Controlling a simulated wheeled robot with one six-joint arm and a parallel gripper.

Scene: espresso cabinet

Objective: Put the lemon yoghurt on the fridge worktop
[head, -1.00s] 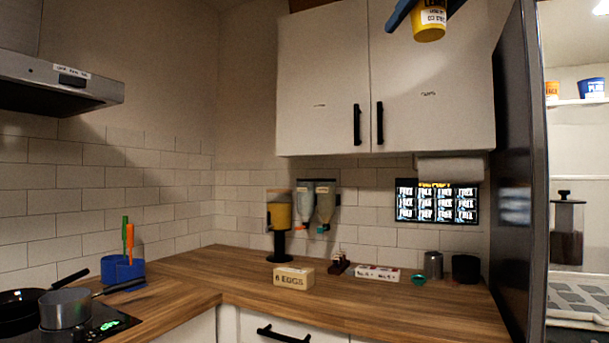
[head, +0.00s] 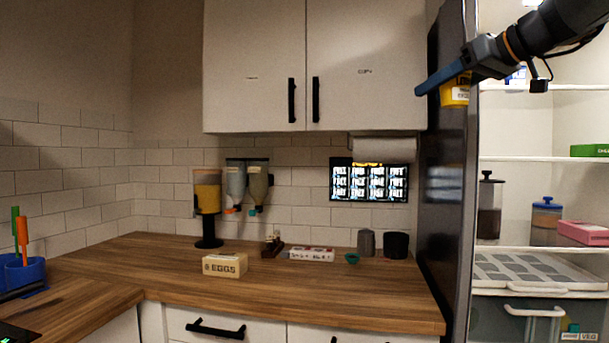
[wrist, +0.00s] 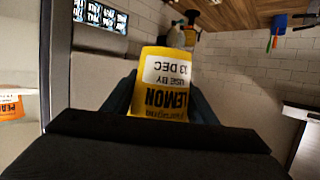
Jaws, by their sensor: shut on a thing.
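The lemon yoghurt (head: 456,92) is a yellow pot with a white label. My gripper (head: 448,80) is shut on it and holds it high, in front of the open dark fridge door. In the wrist view the lemon yoghurt (wrist: 166,70) sits between the fingers, its "LEMON" and "USE BY 03 DEC" print upside down. The wooden worktop (head: 300,287) runs below the wall cabinets to the fridge door's left. The pot is well above it and apart from it.
An egg box (head: 225,265), a dispenser (head: 207,205) and dark canisters (head: 396,245) stand on the worktop. Its front right part is clear. The fridge door (head: 446,190) is a tall edge at right, beside the lit fridge shelves (head: 540,158). Wall cabinets (head: 315,65) hang above.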

